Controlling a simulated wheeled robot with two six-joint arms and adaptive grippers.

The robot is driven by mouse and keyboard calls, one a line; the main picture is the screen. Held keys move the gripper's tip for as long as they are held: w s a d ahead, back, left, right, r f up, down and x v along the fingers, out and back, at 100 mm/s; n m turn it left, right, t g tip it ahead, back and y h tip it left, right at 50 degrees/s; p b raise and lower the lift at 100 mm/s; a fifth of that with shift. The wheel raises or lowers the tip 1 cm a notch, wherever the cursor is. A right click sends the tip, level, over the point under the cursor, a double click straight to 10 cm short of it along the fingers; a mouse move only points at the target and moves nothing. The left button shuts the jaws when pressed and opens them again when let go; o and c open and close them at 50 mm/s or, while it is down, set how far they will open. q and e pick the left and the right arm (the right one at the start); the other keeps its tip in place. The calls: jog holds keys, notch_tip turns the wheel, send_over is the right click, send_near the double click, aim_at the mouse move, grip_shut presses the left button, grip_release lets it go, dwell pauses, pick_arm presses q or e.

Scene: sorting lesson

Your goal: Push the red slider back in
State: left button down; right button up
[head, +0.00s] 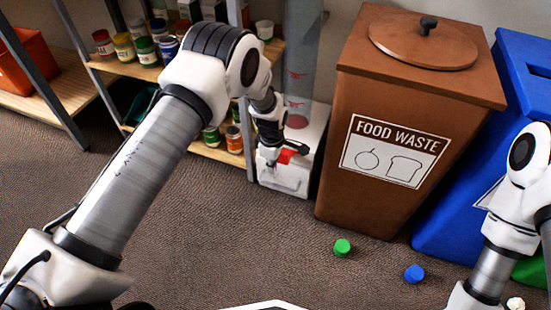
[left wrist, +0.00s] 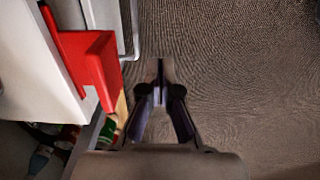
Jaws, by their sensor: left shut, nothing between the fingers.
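The red slider (head: 285,156) sticks out of the front of a white dispenser base (head: 308,150) beside the brown bin. It also shows in the left wrist view as a red block (left wrist: 98,66) against a white housing (left wrist: 50,70). My left gripper (head: 272,160) is close to the slider and partly covers it in the head view. In the left wrist view its fingers (left wrist: 159,72) are together and empty, to the right of the slider with a visible gap. My right arm shows at the right edge; its gripper is out of the picture.
A clear tube (head: 301,65) rises above the dispenser. A brown food waste bin (head: 400,130) and a blue bin (head: 470,190) stand to the right. Shelves with jars (head: 145,50) stand behind my left arm. Green (head: 342,247) and blue (head: 414,273) caps lie on the carpet.

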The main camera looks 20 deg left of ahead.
notch_tip(320, 180, up, 6)
jog(key=p, duration=0.6)
jog(key=shift+r, duration=0.2)
